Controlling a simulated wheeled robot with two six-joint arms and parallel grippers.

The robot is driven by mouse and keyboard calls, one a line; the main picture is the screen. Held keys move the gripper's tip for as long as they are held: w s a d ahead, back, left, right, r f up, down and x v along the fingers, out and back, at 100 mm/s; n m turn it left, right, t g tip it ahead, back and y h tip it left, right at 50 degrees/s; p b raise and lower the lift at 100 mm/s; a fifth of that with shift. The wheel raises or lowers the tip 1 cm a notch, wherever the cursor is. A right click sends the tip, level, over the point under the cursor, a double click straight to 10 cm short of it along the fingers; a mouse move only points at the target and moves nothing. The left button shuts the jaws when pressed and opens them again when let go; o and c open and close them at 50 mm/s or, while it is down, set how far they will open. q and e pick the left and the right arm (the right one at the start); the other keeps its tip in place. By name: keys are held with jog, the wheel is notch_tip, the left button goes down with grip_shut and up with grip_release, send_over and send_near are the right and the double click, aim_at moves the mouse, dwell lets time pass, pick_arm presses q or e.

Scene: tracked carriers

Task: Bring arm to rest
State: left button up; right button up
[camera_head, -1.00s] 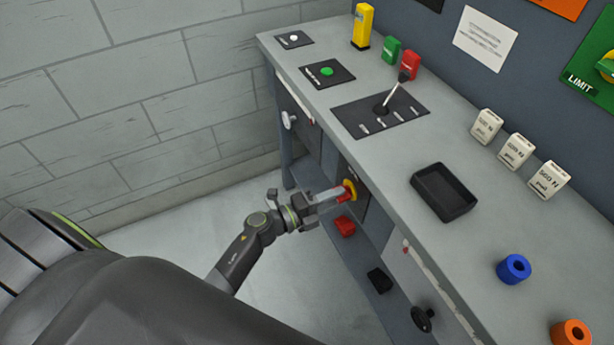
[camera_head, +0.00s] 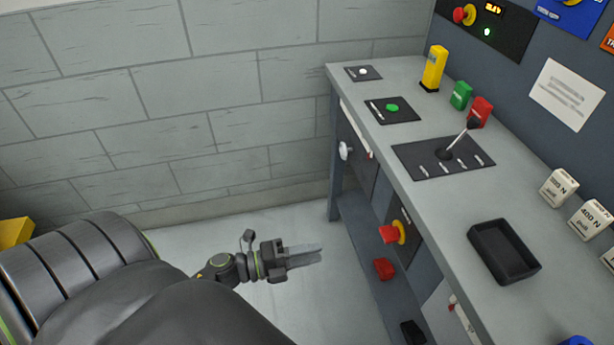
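My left gripper (camera_head: 318,254) is over the pale floor, to the left of the bench, with its fingers pointing right. It is clear of the bench front and touches nothing that I can see. My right gripper is out of view.
The grey bench (camera_head: 362,107) stands at right. On its front are a red knob with a yellow collar (camera_head: 393,233) and a white knob (camera_head: 345,150). A red block (camera_head: 384,268) is on the low shelf. Floor between the gripper and the brick wall (camera_head: 230,140) is clear.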

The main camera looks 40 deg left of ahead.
pick_arm(q)
jog(key=shift+s+a, duration=0.15)
jog(key=shift+s, duration=0.05)
dwell(0.5)
jog(key=s+a+f+n+g+y+p, duration=0.1)
jog(key=s+a+f+n+y+p, duration=0.1)
jog(key=a+f+n+y, duration=0.25)
jog(key=s+a+f+n+g+y+p, duration=0.1)
jog(key=a+f+n+y, duration=0.15)
jog(key=f+n, duration=0.45)
jog(key=s+a+f+n+y+p, duration=0.25)
jog(key=f+n+y, duration=0.2)
jog(key=f, duration=0.35)
jog(key=s+d+f+n+g, duration=0.1)
jog(key=s+f+n+g, duration=0.2)
jog(key=s, duration=0.5)
jog(key=s+d+f+n+g+p, duration=0.1)
jog(key=s+d+f+n+g, duration=0.1)
jog(key=s+f, duration=0.4)
jog(key=s+d+f+n+g+p, duration=0.1)
jog(key=s+f+n+g, duration=0.4)
jog(key=s, duration=0.5)
jog(key=shift+d+g, duration=0.5)
jog(key=shift+d, duration=0.05)
jog(key=shift+y, duration=0.25)
